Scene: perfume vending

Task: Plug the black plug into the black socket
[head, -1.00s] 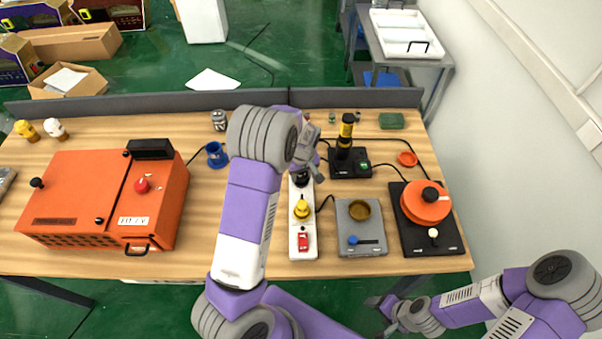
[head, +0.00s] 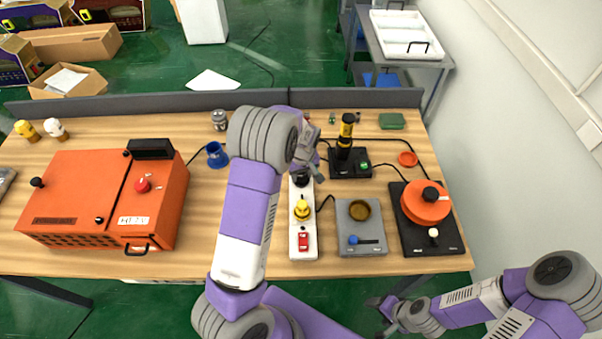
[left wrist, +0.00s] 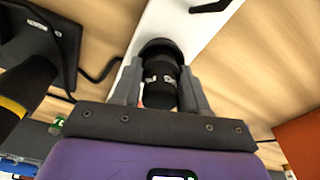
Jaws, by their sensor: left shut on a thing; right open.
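The black plug (left wrist: 160,88) is between the fingers of my left gripper (left wrist: 158,90) in the left wrist view, over the white power strip. In the head view my left gripper (head: 308,165) is at the far end of the white strip (head: 303,246), partly hidden by my arm. A round black part (head: 301,180) shows on the strip just below the gripper; I cannot tell whether it is the plug or the black socket. Whether the plug is seated is hidden. My right gripper (head: 386,310) is open and empty, off the table at the lower right.
A yellow plug (head: 302,210) and a red switch (head: 303,241) sit on the strip. A black base with a dark cylinder (head: 345,135), a grey device (head: 361,232) and an orange round device (head: 425,204) stand to the right. An orange box (head: 105,200) stands left.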

